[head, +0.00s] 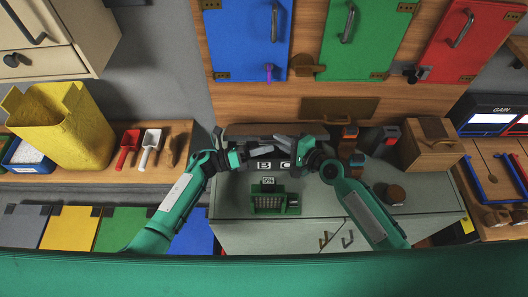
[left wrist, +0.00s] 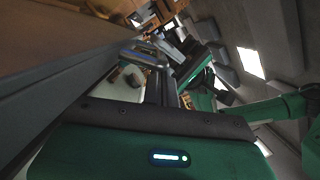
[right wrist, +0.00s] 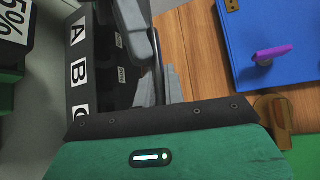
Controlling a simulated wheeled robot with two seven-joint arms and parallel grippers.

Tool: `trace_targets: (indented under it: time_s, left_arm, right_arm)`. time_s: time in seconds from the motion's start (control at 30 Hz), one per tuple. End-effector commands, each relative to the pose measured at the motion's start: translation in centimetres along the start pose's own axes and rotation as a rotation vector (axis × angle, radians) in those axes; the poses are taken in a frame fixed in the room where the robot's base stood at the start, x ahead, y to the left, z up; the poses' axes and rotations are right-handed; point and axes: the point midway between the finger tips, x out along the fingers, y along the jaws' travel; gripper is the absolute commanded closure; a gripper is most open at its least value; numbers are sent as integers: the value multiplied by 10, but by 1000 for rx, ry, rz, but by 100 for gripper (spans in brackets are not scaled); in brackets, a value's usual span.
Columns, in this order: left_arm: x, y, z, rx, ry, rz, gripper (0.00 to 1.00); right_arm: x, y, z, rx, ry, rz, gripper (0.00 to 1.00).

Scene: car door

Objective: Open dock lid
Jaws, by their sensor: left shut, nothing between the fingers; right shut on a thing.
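The dark dock (head: 262,164) with white letter labels sits on the grey counter; it also shows in the right wrist view (right wrist: 78,95), with A, B and part of C readable and dark slots beside them. A dark brown panel, seemingly its lid (head: 275,129), stands behind it. My right gripper (head: 281,139) is over the dock and shut on a thin dark edge, seemingly the lid's; the fingers (right wrist: 150,60) partly hide it. My left gripper (head: 264,150) is shut and empty, just left of the right one over the dock; its fingers show in the left wrist view (left wrist: 155,75).
A green device (head: 275,203) with a percent sign stands on the counter in front. Dark bottles (head: 349,140) and a wooden box (head: 430,143) stand to the right. Blue (head: 247,40), green (head: 365,38) and red (head: 465,40) doors are on the wooden wall behind.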

Motion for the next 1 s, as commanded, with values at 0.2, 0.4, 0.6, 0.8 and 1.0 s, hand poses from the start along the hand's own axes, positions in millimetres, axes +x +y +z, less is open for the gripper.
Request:
trace_targets:
  time_s: [0.2,0.4,0.6,0.8,1.0]
  left_arm:
    - [1,-2,14,10,-20,-2,100]
    - [1,-2,15,11,-22,-2,100]
    - [1,-2,14,11,-21,-2,100]
    - [1,-2,13,10,-20,-2,100]
    - [1,-2,13,10,-19,-2,100]
  right_arm:
    - [-1,13,3,6,-7,25,100]
    - [-2,15,4,7,-8,28,68]
    - [-2,14,3,7,-7,27,68]
    - [-16,14,3,6,-6,27,68]
    - [-58,13,2,5,-4,28,68]
